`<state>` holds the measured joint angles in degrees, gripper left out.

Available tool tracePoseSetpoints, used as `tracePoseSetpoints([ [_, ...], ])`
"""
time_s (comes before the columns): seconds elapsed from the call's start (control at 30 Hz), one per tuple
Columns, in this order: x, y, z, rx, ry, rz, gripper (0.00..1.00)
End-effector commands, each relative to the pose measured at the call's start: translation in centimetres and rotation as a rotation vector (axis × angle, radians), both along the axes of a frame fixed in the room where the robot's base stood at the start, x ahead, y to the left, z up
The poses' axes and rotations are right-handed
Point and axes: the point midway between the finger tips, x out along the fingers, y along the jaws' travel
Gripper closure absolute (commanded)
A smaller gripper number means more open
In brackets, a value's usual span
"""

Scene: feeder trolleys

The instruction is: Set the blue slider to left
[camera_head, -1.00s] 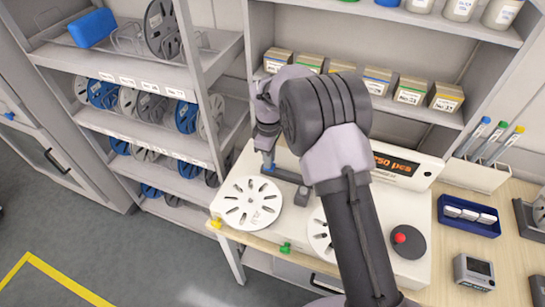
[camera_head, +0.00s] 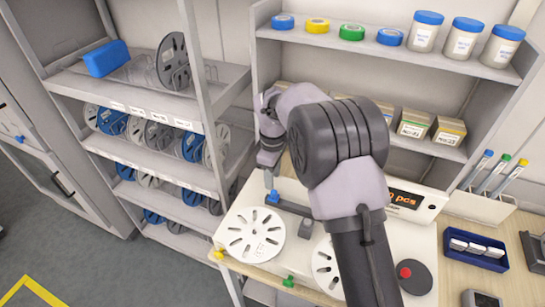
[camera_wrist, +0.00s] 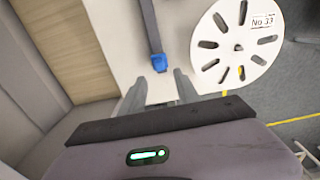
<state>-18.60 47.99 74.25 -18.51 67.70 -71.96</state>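The blue slider (camera_head: 272,197) sits at the left end of a dark rail (camera_head: 292,207) on the white counting machine (camera_head: 258,204). In the wrist view the blue slider (camera_wrist: 159,63) shows at the near end of the rail (camera_wrist: 150,27). My gripper (camera_head: 270,182) points down just above the slider. In the wrist view its two fingers (camera_wrist: 160,82) stand apart with nothing between them, and the slider lies just beyond the tips. The gap to the slider looks small. My arm hides part of the machine.
White reels lie left (camera_head: 254,236) and right (camera_head: 325,266) on the machine. A red-knobbed dark disc (camera_head: 415,278) is at its right. A blue tray (camera_head: 474,245) stands farther right. Shelves with reels (camera_head: 160,135) rise at the left, and boxes (camera_head: 414,123) stand behind.

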Motion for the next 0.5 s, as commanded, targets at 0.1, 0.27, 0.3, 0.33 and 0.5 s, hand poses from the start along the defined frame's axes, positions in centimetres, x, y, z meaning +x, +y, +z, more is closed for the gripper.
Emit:
tracePoseSetpoints([
  [0.1,0.1,0.0,4.5,0.001,-0.004,0.000,0.62],
  [0.27,0.0,0.0,8.8,0.001,-0.003,0.000,0.62],
  [0.3,0.0,0.0,9.6,0.001,-0.003,0.001,0.62],
  [0.33,0.0,0.0,10.0,0.002,-0.002,0.001,0.62],
  [0.5,0.0,0.0,11.3,0.001,-0.001,0.001,0.62],
])
